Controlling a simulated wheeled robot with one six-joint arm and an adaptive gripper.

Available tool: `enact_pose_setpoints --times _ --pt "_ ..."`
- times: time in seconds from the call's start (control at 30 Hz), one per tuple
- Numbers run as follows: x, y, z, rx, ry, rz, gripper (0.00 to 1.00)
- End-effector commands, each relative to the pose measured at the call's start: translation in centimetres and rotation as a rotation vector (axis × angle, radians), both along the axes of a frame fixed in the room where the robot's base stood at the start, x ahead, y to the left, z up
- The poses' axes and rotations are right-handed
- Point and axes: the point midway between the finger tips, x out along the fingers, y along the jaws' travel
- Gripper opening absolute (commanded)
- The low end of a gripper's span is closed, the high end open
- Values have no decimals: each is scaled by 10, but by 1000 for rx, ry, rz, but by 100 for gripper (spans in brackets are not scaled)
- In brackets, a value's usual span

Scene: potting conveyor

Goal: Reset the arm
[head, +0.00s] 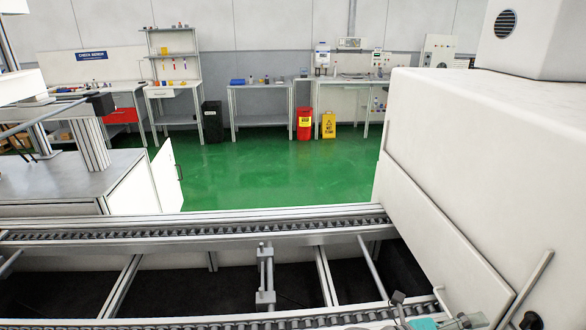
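My gripper and arm do not show in the head view, so I cannot see how they are posed. The conveyor (200,230) runs across the picture, with a far chain rail and a near rail along the bottom edge. No pot shows on the visible stretch of it. A small upright metal fixture (265,275) stands between the two rails. Small dark and teal parts (422,323) sit at the bottom right, cut off by the frame; I cannot tell what they are.
A large white machine housing (480,150) blocks the right side. A grey-topped cabinet (60,178) with its door (166,175) open stands at left. Beyond lies clear green floor (260,170), with benches (262,88), a red bin (305,124) and a yellow floor sign (328,125) by the wall.

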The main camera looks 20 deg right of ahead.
Motion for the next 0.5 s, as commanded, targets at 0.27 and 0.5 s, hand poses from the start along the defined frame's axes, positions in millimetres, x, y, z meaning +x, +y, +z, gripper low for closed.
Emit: enact_pose_setpoints --times 0.27,0.5 --pt "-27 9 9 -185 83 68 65" --pt "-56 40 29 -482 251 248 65"
